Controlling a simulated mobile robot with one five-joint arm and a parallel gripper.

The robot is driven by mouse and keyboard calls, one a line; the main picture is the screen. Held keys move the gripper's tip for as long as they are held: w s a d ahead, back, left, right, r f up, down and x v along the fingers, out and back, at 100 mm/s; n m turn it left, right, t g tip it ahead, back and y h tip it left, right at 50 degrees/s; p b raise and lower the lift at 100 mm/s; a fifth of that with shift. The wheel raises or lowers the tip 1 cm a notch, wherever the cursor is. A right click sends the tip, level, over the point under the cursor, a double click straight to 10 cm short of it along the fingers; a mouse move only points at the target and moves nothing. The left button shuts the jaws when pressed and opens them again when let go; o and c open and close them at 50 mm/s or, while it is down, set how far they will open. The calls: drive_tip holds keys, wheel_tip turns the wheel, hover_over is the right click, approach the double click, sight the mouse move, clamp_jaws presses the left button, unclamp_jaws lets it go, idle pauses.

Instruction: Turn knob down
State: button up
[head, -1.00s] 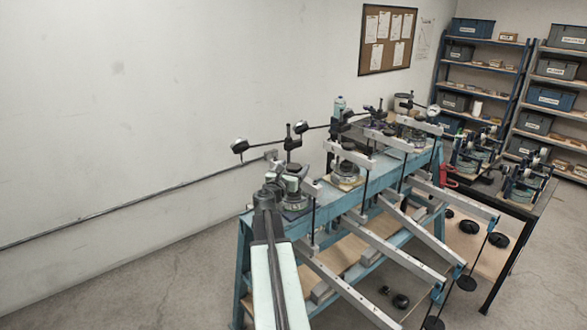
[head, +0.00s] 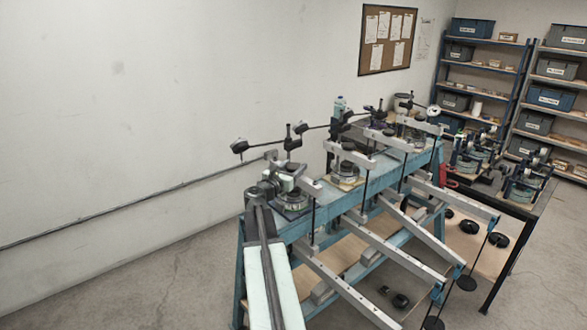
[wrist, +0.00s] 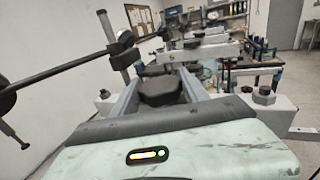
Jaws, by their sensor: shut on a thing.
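A black knob (wrist: 160,90) sits between the two grey fingers of my gripper (wrist: 157,76) in the wrist view, and the gripper is shut on it. The fingers hide the knob's sides. In the head view my gripper (head: 276,183) is at the near end of the blue bench (head: 330,209), at the nearest lever apparatus (head: 292,203). The knob cannot be made out there, being hidden behind my arm and gripper.
A black rod with a clamp (wrist: 122,42) rises left of my gripper in the wrist view. Several grey lever beams (head: 375,243) with hanging black weights (head: 466,283) stick out to the right. A wall rail (head: 130,208) runs behind.

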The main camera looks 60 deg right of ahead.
sight(290, 170)
drive_tip(key=o, duration=1.4)
drive_tip(key=shift+c, duration=0.2)
drive_tip(key=shift+a, duration=0.1)
drive_tip(key=a, duration=0.7)
drive_tip(key=shift+s+a, duration=0.25)
drive_tip(key=shift+a, duration=0.15)
drive_tip(key=shift+d, duration=0.1)
drive_tip(key=shift+w, duration=0.1)
